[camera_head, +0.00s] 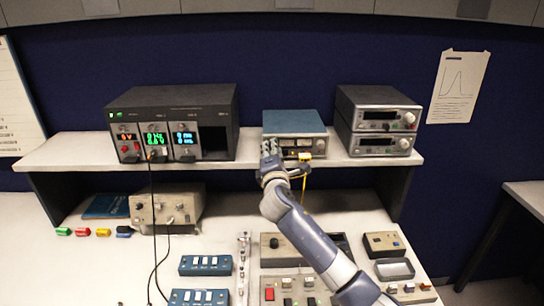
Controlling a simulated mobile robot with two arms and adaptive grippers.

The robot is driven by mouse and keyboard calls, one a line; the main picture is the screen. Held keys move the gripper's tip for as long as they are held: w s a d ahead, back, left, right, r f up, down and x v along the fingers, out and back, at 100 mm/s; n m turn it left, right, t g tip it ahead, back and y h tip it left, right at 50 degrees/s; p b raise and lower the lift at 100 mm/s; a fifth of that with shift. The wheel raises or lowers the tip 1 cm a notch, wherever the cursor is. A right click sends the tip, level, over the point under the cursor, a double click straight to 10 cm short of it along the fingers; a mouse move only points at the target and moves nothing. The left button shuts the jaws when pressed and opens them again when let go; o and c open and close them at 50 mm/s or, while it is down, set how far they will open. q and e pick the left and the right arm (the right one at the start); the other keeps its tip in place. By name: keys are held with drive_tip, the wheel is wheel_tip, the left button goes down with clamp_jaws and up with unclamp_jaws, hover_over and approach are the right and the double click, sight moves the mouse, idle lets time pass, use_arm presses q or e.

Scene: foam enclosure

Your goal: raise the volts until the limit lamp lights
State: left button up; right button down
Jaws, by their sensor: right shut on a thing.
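A blue-topped bench supply (293,122) stands on the shelf, with small lit windows and a knob on its grey front. My right gripper (268,149) is at the left end of that front, shut on what looks like a knob there. The gripper hides the knob and that part of the panel. I cannot make out a limit lamp or whether one is lit. A yellow piece (305,156) sits low on the front, with a yellow lead hanging below it. My left gripper is out of view.
A black supply with green, red and blue displays (172,123) stands left on the shelf (85,152). Two stacked grey units (379,120) stand right. Several switch boxes (206,265) and a beige box (166,207) crowd the bench below. Dark leads hang at left.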

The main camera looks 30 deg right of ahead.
drive_tip(key=shift+f+m+b, duration=0.1)
drive_tip(key=shift+m+b, duration=0.6)
drive_tip(key=shift+m, duration=0.8)
drive_tip(key=c, duration=1.4)
unclamp_jaws()
drive_tip(key=shift+a, duration=0.1)
drive_tip(key=v, duration=1.2)
